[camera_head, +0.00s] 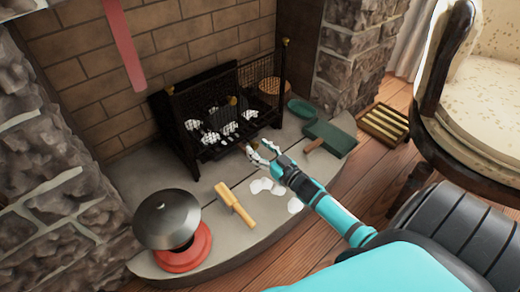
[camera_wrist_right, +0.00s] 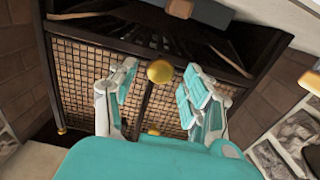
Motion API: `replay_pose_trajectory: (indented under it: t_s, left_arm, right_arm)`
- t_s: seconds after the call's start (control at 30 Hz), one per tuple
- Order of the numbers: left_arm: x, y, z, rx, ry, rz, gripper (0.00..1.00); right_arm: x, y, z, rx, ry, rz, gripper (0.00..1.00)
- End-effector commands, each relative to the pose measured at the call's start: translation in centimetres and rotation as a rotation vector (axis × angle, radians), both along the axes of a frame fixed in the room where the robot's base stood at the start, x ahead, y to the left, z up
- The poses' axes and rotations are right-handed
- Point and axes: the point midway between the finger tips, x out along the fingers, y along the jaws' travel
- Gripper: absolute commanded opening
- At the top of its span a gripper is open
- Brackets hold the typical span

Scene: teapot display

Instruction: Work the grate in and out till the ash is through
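The black metal grate (camera_head: 212,155) stands in the brick fireplace, with whitish ashy lumps (camera_head: 228,129) in it. My right gripper (camera_head: 262,152) is at the grate's lower front edge, over the stone hearth. In the right wrist view its two fingers (camera_wrist_right: 161,80) are spread apart, with a round brass knob (camera_wrist_right: 160,72) showing in the gap between them. I see no finger touching the knob; the exact distance to it cannot be told. Dark mesh panels (camera_wrist_right: 85,85) lie behind the fingers. My left gripper is not in view.
On the hearth (camera_head: 215,258) lie a wooden-handled brush (camera_head: 236,205), white flakes (camera_head: 262,186) and a green dustpan (camera_head: 330,138). A grey dome lid (camera_head: 167,218) rests over a red base (camera_head: 184,256). A slatted wooden rack (camera_head: 383,124) and an armchair (camera_head: 485,85) stand right.

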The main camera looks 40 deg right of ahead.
Motion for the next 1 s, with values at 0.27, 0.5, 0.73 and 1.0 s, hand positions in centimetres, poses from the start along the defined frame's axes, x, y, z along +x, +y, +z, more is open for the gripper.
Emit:
replay_pose_trajectory:
  t_s: [0.27, 0.5, 0.73, 1.0]
  left_arm:
    - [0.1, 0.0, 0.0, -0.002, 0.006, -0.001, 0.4]
    - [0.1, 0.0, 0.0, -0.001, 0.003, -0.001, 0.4]
    - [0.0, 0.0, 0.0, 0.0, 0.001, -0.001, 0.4]
    - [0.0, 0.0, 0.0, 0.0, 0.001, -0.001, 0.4]
  right_arm:
    - [-1.3, -0.1, -0.1, 0.0, 0.002, 0.0, 0.5]
    - [-6.3, -0.5, -0.2, 0.001, 0.004, -0.001, 0.5]
    - [-10.4, -0.8, -0.1, 0.001, 0.002, -0.001, 0.5]
    - [-12.1, -1.0, 0.0, 0.0, -0.001, -0.001, 0.5]
